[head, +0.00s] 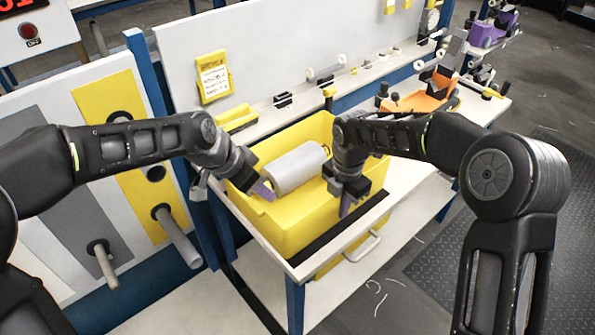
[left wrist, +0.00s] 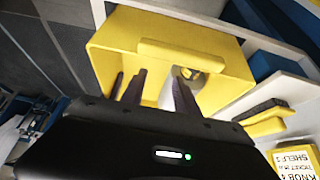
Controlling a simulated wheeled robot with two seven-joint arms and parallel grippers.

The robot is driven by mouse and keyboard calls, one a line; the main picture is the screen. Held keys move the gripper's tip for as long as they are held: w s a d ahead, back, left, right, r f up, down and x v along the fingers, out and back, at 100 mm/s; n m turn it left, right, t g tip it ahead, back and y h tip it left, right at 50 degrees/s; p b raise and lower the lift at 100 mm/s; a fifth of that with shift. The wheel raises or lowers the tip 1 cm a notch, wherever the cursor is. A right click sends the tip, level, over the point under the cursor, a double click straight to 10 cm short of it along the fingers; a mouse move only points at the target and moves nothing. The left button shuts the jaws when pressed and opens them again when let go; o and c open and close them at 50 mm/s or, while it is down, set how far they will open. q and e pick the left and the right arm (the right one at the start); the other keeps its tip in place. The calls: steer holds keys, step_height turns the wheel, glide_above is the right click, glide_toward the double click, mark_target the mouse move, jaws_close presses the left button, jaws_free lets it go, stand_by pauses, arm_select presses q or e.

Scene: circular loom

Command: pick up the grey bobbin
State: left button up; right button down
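The grey bobbin (head: 296,168) is a thick cylinder lying at a slant in the yellow bin (head: 300,232) on the bench. In the left wrist view part of the bobbin (left wrist: 190,75) shows behind the right-hand finger, which hides some of it. My left gripper (head: 245,190) is at the bin's left side, with a purple-grey fingertip close to the bobbin's near left end. Its fingers (left wrist: 158,92) stand apart with nothing held between them; I cannot tell whether one touches the bobbin. My right gripper (head: 345,205) points down at the bin's right side, apart from the bobbin; its finger gap is hidden.
A yellow label card (head: 214,76) is on the panel behind the bin. An orange tray (head: 420,100) and a purple part (head: 487,32) are further right. A board with pegs (head: 178,238) stands at left. The bin's walls surround the bobbin.

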mark_target(297, 166)
arm_select(q)
steer(key=shift+o, duration=1.4)
steer(key=o, duration=0.3)
steer(key=shift+w+d+f+y, duration=0.35)
steer(key=shift+d+f+y, duration=0.1)
steer(key=shift+y, duration=0.05)
steer(key=o, duration=0.4)
steer(key=w+d+y, duration=0.1)
steer(key=w+d+f+t+y, duration=0.1)
steer(key=shift+w+d+m, duration=0.3)
steer(key=shift+w+d, duration=0.05)
steer(key=shift+w, duration=0.05)
steer(key=o, duration=0.4)
steer(key=w+d+t, duration=0.1)
steer(key=w+d+r+t+y, duration=0.1)
steer(key=d, duration=0.1)
steer(key=w+d+r+t, duration=0.1)
steer(key=w, duration=0.1)
steer(key=shift+d+m+y, duration=0.3)
steer(key=shift+d+y, duration=0.1)
steer(key=shift+c, duration=0.2)
steer(key=shift+w, duration=0.1)
steer(key=x, duration=0.6)
steer(key=shift+w+f, duration=0.25)
